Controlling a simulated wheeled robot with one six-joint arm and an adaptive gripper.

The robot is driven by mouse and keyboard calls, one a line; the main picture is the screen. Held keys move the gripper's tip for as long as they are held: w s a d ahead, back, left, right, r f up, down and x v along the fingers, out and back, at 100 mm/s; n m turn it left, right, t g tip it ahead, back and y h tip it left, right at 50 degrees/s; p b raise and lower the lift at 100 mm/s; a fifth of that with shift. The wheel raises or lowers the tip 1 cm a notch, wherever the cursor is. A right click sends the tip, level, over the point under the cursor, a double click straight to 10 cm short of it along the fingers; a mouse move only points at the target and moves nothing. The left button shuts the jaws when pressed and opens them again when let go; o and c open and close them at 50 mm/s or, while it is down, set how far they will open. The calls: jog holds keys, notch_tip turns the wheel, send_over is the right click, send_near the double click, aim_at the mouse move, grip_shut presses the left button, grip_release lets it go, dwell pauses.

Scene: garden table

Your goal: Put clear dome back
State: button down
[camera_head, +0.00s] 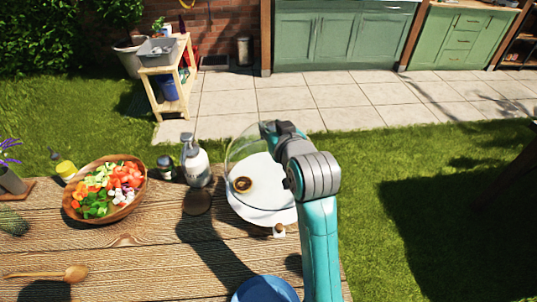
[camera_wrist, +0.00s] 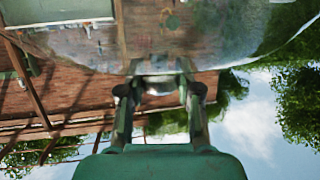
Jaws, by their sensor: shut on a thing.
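The clear dome (camera_head: 240,143) is see-through, and its curved outline shows beside my wrist. My gripper (camera_head: 270,131) is shut on it; my arm hides part of both. In the wrist view the gripper fingers (camera_wrist: 160,88) close around a small clear part of the dome, and its curved glass (camera_wrist: 230,50) spans the top. The dome looks tilted. A round white plate (camera_head: 262,212) lies below and behind the dome outline in the head view. A small round brown item (camera_head: 242,184) shows over the plate. I cannot tell whether the dome touches the plate.
On the wooden table (camera_head: 130,255) are a bowl of chopped vegetables (camera_head: 82,202), a pump bottle (camera_head: 194,163), a small jar (camera_head: 166,168), a wooden spoon (camera_head: 60,273) and a blue bowl (camera_head: 265,290). The table's right edge is close to the plate; grass lies beyond.

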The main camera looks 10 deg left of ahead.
jog(key=shift+f, duration=2.95)
jog(key=c, duration=0.8)
grip_release()
jog(key=v, duration=1.2)
